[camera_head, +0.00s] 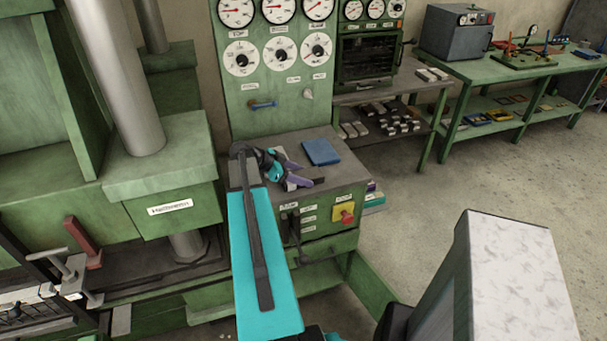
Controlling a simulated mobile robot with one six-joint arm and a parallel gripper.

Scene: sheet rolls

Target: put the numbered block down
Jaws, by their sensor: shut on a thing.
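My gripper (297,174), with teal and purple parts, is at the far end of my teal arm, over the grey top of the green console (335,178). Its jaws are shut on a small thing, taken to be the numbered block. The block is mostly hidden by the fingers and too small to make out, and no number can be read on it. I cannot tell whether it touches the console top.
A blue flat book or pad (321,152) lies just right of my gripper. Gauges (279,50) fill the green panel behind. A yellow-and-red switch (345,214) is on the console's front. Green benches (525,66) with small parts stand at the right, with clear floor before them.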

